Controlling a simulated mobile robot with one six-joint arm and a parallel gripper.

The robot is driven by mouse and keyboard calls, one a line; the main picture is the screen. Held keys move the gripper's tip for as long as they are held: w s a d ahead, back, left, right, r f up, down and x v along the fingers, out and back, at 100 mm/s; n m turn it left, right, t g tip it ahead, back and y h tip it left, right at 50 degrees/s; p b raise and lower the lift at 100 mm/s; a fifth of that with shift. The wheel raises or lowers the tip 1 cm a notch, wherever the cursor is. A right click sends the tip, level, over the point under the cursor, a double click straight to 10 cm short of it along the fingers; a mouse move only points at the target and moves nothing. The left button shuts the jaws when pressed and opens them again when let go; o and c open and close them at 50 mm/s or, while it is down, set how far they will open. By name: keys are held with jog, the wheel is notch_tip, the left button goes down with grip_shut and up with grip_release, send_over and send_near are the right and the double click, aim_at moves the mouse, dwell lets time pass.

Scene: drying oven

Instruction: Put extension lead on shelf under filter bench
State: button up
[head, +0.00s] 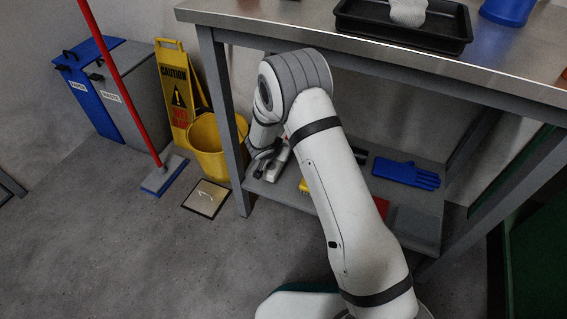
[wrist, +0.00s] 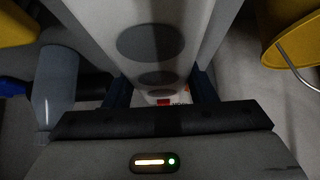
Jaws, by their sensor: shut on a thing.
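The extension lead is a long white block with dark round sockets; it fills the middle of the wrist view (wrist: 178,20). In the head view a white piece of it (head: 277,164) shows beside my gripper (head: 264,158), over the left end of the lower shelf (head: 275,194). In the wrist view my gripper (wrist: 160,92) has one finger on each side of the lead and is shut on it. I cannot tell whether the lead touches the shelf. The steel-topped filter bench (head: 285,25) stands above, and my arm hides part of the shelf.
A blue glove (head: 405,173), a yellow item (head: 303,186) and a red item (head: 382,207) lie on the shelf. The bench leg (head: 222,120) is close to my gripper. A yellow bucket (head: 208,147), caution sign (head: 178,95) and mop (head: 163,176) stand left.

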jog(key=shift+s+a+f+b, duration=0.1)
jog(key=shift+f+b, duration=0.55)
jog(key=shift+f, duration=1.25)
jog(key=shift+f, duration=0.15)
jog(key=o, duration=1.3)
